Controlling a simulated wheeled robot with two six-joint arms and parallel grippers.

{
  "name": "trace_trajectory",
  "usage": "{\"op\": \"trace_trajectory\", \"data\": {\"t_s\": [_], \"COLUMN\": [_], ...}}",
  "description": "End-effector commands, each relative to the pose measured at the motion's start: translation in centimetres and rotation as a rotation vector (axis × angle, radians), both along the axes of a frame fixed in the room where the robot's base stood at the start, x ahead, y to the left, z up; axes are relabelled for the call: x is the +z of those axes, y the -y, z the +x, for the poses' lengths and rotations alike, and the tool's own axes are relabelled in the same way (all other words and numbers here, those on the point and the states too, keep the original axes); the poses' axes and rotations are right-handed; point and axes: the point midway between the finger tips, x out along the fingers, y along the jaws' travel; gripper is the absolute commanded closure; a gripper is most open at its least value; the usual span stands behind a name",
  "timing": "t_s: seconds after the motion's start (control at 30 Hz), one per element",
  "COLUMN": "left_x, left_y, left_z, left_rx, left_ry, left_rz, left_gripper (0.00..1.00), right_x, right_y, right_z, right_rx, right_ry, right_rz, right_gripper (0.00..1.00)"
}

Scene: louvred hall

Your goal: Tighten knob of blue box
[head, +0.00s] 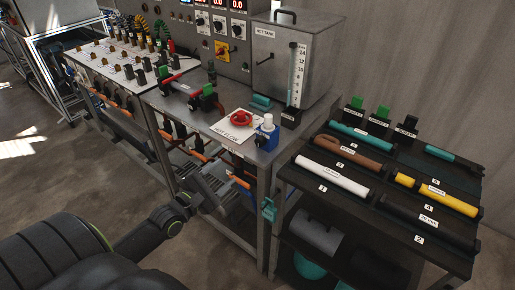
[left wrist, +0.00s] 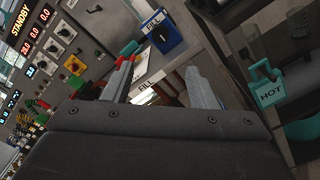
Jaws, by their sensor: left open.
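I cannot make out how far the knob is turned. My left gripper (head: 212,198) is in front of the bench, below its top, apart from the box. Its two fingers also show spread and empty in the left wrist view (left wrist: 160,80). My right gripper is out of view.
A red handwheel (head: 241,118) on a white hot-flow plate sits just left of the box. A metal hot tank (head: 295,60) stands behind. A dark rack (head: 395,165) with labelled tubes is to the right. A teal HOT holder (head: 268,209) hangs at the bench leg.

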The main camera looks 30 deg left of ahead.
Motion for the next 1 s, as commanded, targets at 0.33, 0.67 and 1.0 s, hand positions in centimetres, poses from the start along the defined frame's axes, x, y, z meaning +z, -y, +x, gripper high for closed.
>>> {"op": "trace_trajectory", "data": {"t_s": [0.33,0.67,1.0], "left_x": [-0.2,-0.3,-0.1], "left_y": [0.5,1.0,1.2], "left_z": [6.4,12.4,15.7], "left_rx": [0.001,0.002,0.003], "left_ry": [0.003,0.002,0.000], "left_rz": [0.002,0.002,0.003], "left_gripper": [0.48,0.48,0.48], "right_x": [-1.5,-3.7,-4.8], "right_y": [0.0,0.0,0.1], "right_z": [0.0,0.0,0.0], "right_rx": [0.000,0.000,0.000], "right_ry": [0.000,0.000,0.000], "right_rz": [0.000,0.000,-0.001], "right_gripper": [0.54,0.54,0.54]}}
